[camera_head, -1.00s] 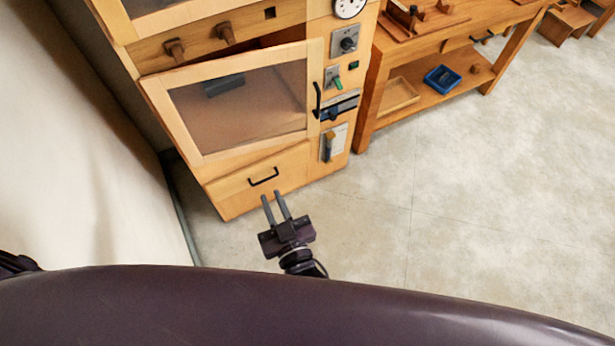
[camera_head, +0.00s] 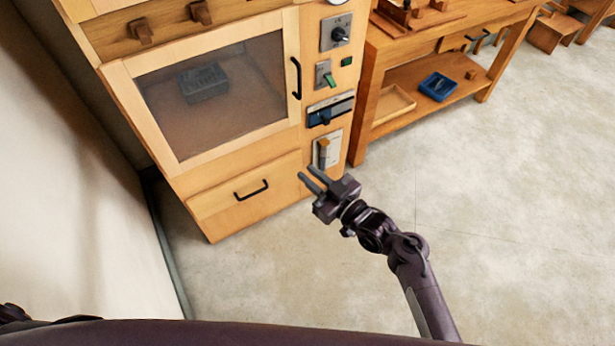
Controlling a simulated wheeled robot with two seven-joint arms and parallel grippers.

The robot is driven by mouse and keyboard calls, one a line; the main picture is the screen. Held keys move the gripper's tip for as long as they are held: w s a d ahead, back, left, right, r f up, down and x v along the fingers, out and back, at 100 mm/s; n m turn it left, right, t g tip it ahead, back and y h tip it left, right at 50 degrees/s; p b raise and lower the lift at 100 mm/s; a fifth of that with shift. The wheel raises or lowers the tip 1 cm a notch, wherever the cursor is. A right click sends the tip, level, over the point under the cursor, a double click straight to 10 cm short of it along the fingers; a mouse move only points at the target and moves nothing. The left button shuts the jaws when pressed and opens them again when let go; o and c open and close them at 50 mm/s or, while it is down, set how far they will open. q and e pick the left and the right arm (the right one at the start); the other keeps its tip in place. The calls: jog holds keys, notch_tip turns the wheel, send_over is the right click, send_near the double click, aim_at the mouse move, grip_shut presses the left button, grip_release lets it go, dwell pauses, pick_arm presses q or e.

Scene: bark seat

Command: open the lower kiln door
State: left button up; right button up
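The lower kiln door (camera_head: 190,165) is a light wooden frame around a dark glass pane, on the front of the wooden kiln cabinet. It looks shut or nearly shut, lying about flush with the control panel. Its black upright handle (camera_head: 296,78) is on the right side of the frame. A dark slotted block (camera_head: 203,82) shows behind the glass. My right gripper (camera_head: 305,171) is open and empty, in front of the cabinet's lower right part. Its two fingers point up and left, below the handle and apart from it in the picture. My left gripper is not in view.
A drawer (camera_head: 250,205) with a black handle is below the door. The control panel (camera_head: 335,80) with knobs and levers is right of it. A workbench (camera_head: 364,110) holds a blue tray (camera_head: 438,87) on its shelf. Open floor (camera_head: 500,200) lies right; a pale wall stands left.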

jog(key=shift+w+a, duration=0.45)
jog(key=shift+a, duration=0.1)
grip_shut()
jog(key=shift+c, duration=1.5)
grip_release()
jog(key=o, duration=0.3)
